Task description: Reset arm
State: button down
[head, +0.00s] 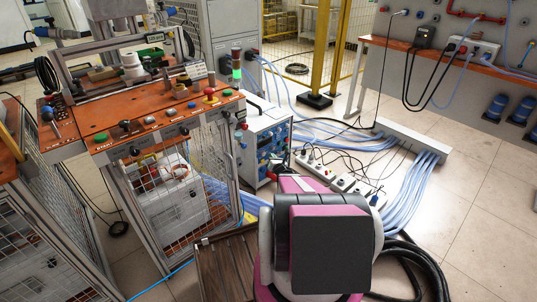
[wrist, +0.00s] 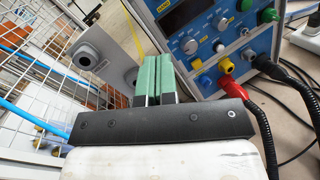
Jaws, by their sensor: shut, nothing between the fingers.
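My gripper (wrist: 155,80) shows in the wrist view, its two green-padded fingers together with nothing between them. It points toward a grey panel with a dark round knob (wrist: 85,55) and lies left of the blue-faced instrument box (wrist: 205,35). I cannot tell whether the fingertips touch the panel. In the head view my arm, pink and black, stands at the bottom centre and hides the gripper. The blue-faced box (head: 265,145) stands on the floor beyond it.
An orange-topped workbench (head: 150,130) with buttons and wire-mesh sides stands at the left. Power strips (head: 340,180), black cables and blue hoses (head: 415,180) lie on the floor. A yellow post (head: 322,50) stands behind. Floor at the far right (head: 480,220) is clear.

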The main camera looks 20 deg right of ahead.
jog(key=shift+s, duration=0.65)
jog(key=shift+r, duration=0.1)
jog(key=s+a+r+m+g, duration=0.7)
jog(key=s+a+m+g, duration=0.2)
jog(key=m, duration=0.7)
jog(key=s+a+r+m+g, duration=0.7)
jog(key=s+a+m+g, duration=0.2)
jog(key=s+a+m, duration=0.3)
jog(key=a+m, duration=0.2)
jog(key=m, duration=0.2)
jog(key=shift+s+r, duration=0.2)
jog(key=shift+s, duration=0.05)
